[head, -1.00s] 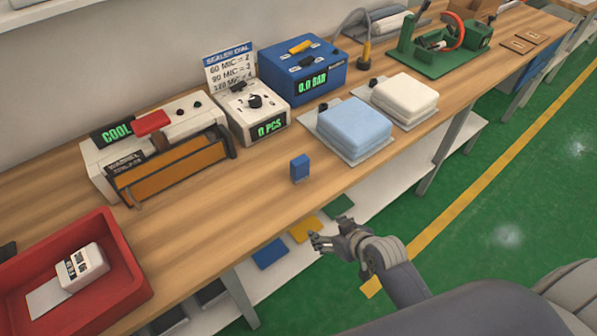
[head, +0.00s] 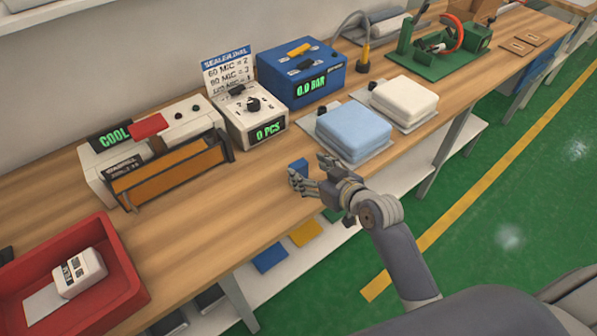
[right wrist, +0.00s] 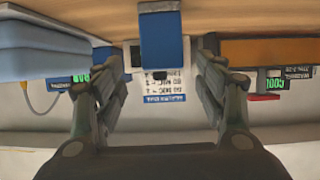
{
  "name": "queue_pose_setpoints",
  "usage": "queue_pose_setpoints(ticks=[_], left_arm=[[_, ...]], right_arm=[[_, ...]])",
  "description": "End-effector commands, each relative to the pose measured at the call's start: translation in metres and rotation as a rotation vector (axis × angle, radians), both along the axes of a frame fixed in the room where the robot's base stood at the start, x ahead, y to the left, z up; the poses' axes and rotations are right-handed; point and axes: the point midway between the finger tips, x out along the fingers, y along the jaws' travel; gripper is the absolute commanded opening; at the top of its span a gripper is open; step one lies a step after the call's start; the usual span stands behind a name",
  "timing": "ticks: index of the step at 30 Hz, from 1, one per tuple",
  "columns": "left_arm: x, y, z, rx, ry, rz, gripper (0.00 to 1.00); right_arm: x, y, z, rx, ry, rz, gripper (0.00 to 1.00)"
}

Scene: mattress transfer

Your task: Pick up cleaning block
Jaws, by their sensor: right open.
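The cleaning block, a small blue block (head: 299,165), stands on the wooden bench (head: 190,225) near its front edge. It is partly hidden behind my right gripper (head: 307,174) in the head view. My right gripper is open, with its fingers pointing at the block from the front edge side. In the right wrist view the block (right wrist: 162,40) shows upside down between the two spread fingers (right wrist: 158,66), with a visible gap on each side. My left gripper is not in view.
Pale blue pads (head: 354,130) and white pads (head: 405,98) lie to the block's right. A sealer with an orange front (head: 170,180) and a white dial box (head: 250,115) stand behind it. A red tray (head: 120,285) sits at the left.

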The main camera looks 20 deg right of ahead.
Motion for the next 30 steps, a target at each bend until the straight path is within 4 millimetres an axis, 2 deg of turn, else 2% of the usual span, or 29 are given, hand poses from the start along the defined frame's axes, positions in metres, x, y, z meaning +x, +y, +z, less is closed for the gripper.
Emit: queue_pose_setpoints(ticks=[8,12,22,23,29,30], left_arm=[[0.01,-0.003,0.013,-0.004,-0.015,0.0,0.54],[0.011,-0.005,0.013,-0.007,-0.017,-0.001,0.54],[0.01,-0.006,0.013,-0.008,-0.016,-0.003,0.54],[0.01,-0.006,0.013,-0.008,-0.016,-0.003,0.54],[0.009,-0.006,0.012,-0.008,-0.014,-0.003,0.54],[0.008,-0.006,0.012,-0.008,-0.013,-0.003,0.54]], right_arm=[[0.029,0.013,-0.005,0.003,0.0,0.0,0.65],[0.041,0.016,-0.013,0.002,0.0,-0.001,0.65],[0.045,0.018,-0.016,0.0,0.0,0.0,0.65],[0.045,0.018,-0.016,0.0,0.0,0.0,0.63],[0.045,0.017,-0.016,0.0,0.0,0.0,0.17],[0.045,0.017,-0.016,0.0,0.0,0.0,0.16]])
